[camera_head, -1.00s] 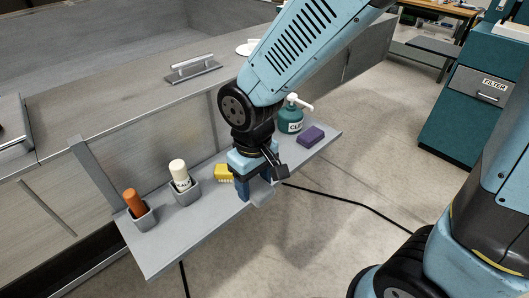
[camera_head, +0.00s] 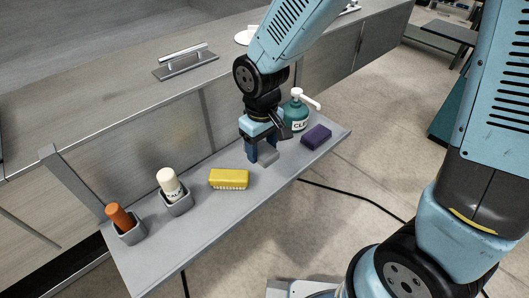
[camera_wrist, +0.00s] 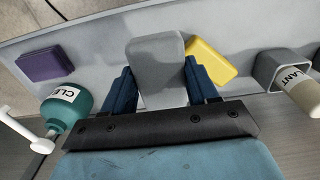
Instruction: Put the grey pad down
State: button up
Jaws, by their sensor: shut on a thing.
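The grey pad (camera_wrist: 157,62) is between the two blue fingers of my gripper (camera_wrist: 160,88) in the wrist view, and the fingers are shut on it. In the head view my gripper (camera_head: 263,155) points down over the grey shelf (camera_head: 215,205), between the yellow brush (camera_head: 229,179) and the purple block (camera_head: 316,137). The pad (camera_head: 268,158) shows there as a small grey piece at the fingertips, partly hidden by them. I cannot tell whether its underside touches the shelf.
A green pump bottle (camera_head: 296,112) stands right behind my gripper. A cream sealant tube (camera_head: 170,184) and an orange tube (camera_head: 120,217) stand in grey holders at the left. A trowel (camera_head: 186,62) lies on the upper surface. Bare shelf shows in front of the brush.

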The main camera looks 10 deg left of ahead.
jog(key=w+f, duration=0.6)
jog(key=shift+w+f, duration=0.3)
jog(key=shift+f, duration=1.6)
jog(key=o, duration=1.1)
